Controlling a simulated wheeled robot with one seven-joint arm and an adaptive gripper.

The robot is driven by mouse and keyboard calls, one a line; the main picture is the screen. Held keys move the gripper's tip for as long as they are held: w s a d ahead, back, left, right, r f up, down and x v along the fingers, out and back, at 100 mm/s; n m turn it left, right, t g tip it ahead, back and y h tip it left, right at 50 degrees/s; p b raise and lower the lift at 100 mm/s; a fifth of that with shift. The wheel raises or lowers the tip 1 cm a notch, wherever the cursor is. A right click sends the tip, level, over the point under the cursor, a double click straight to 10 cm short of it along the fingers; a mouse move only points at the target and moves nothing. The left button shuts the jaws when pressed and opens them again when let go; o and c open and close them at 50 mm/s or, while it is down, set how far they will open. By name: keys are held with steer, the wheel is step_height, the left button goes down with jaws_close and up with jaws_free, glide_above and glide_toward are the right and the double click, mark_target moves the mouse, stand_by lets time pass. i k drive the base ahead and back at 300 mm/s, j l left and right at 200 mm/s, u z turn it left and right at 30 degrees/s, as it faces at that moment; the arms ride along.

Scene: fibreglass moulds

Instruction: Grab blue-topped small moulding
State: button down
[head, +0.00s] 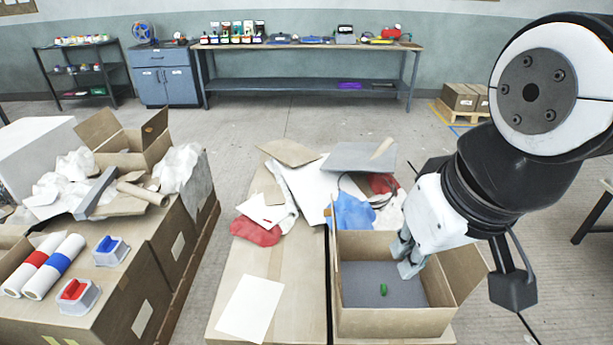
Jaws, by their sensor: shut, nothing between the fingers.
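A small white moulding with a blue top (110,250) sits on the brown cartons at the left. A similar small moulding with a red top (74,294) stands just in front of it, a little to the left. My gripper (402,262) is far to the right of both, over an open cardboard box (392,329). Its fingers are shut and empty, pointing down toward the box. A small green object (383,290) lies on the box's grey floor, apart from the fingers.
Two white rolls with red and blue bands (53,267) lie left of the mouldings. Crumpled white wrapping and a cardboard tube (143,193) lie behind them. A white sheet (249,308) lies on the middle carton. A floor gap separates the left and middle cartons.

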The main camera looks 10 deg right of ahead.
mark_target(110, 252)
steer(key=j, duration=0.7)
steer(key=i+j, duration=0.1)
steer(key=j, duration=0.3)
steer(key=i+j+u, duration=0.15)
steer(key=j, duration=0.6)
steer(key=i+j+u, duration=0.15)
steer(key=j, duration=0.2)
steer(key=i+j, duration=0.15)
steer(key=j, duration=0.2)
steer(key=i+j+u, duration=0.15)
steer(key=j, duration=0.2)
steer(key=i+j, duration=0.15)
steer(key=i, duration=0.2)
steer(key=i+j+u, duration=0.15)
steer(key=i, duration=0.25)
